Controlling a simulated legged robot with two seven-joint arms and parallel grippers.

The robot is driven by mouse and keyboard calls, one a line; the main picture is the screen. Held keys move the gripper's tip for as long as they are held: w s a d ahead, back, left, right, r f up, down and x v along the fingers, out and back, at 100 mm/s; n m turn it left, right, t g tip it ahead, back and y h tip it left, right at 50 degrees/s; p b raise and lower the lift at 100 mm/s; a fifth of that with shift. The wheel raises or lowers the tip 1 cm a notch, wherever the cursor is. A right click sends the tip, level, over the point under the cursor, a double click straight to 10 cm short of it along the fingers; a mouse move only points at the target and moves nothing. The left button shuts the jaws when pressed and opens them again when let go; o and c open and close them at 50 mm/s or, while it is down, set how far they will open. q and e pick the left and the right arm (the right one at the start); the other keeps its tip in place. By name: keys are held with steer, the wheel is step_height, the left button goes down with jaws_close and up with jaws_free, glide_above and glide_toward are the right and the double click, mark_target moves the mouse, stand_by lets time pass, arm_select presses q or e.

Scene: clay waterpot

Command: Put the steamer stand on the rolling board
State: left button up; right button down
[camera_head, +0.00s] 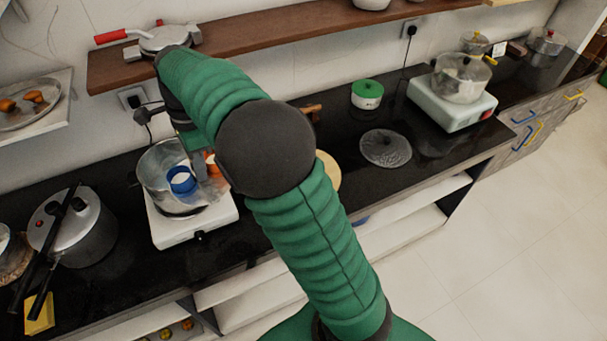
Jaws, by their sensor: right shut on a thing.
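My right arm reaches across to the metal pot (154,172) on the left stove. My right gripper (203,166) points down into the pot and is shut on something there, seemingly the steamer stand. A blue ring-shaped piece (182,181) and an orange piece (212,165) show at the fingers; the stand's full shape is hidden by the arm and pot. The rolling board, a pale round wooden disc (329,172), lies on the counter to the right, mostly hidden behind my arm. My left gripper is not in view.
The white stove (170,232) stands near the counter's front edge. A pressure cooker (88,235) is left of it. A green-lidded container (367,94), a grey lid (386,148) and another stove (440,110) with a pot are to the right. A wooden shelf (270,40) runs above.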

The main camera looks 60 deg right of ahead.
steer(key=s+a+f+n+g, duration=0.1)
steer(key=s+a+f+n, duration=0.2)
steer(key=a+f+n, duration=0.2)
steer(key=s+a+f+n+g+h, duration=0.1)
steer(key=s+a+f+n, duration=0.3)
steer(key=f+n, duration=0.8)
steer(key=shift+s+a+f+n, duration=0.2)
steer(key=shift+a+n, duration=0.35)
steer(key=shift+n, duration=2.45)
steer(key=shift+w, duration=0.1)
